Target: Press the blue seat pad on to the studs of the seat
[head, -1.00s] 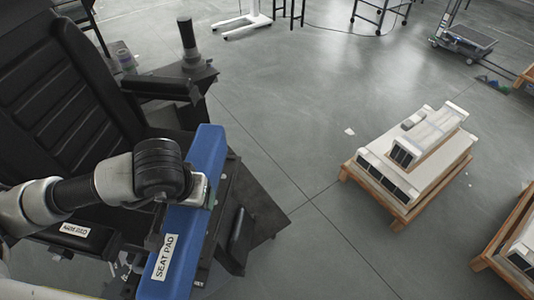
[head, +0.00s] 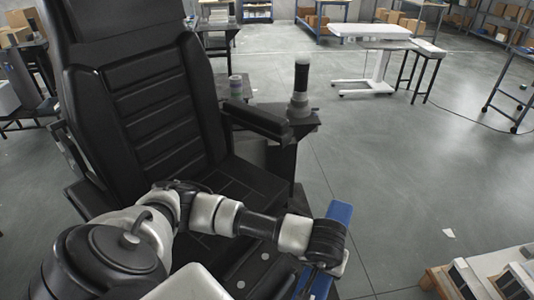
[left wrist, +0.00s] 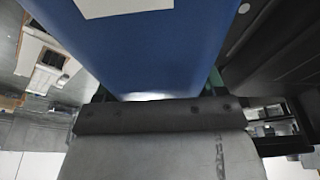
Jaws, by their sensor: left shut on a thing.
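The black seat (head: 235,185) stands at centre left in the head view. Pale round studs (head: 240,284) show near its front. The blue seat pad (head: 340,213) is at the seat's front right, seen narrow and mostly hidden behind my left wrist. My left gripper (head: 335,266) is shut on the pad, apart from the studs. In the left wrist view the blue pad (left wrist: 140,50) fills the upper middle, with part of a white label, and the gripper (left wrist: 160,115) is against its edge. My right gripper is not in view.
An armrest (head: 258,122) and a black control stick (head: 301,78) stand beside the seat on the right. A wooden pallet with pale panels (head: 490,272) is at the lower right. The grey floor (head: 400,185) between is clear.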

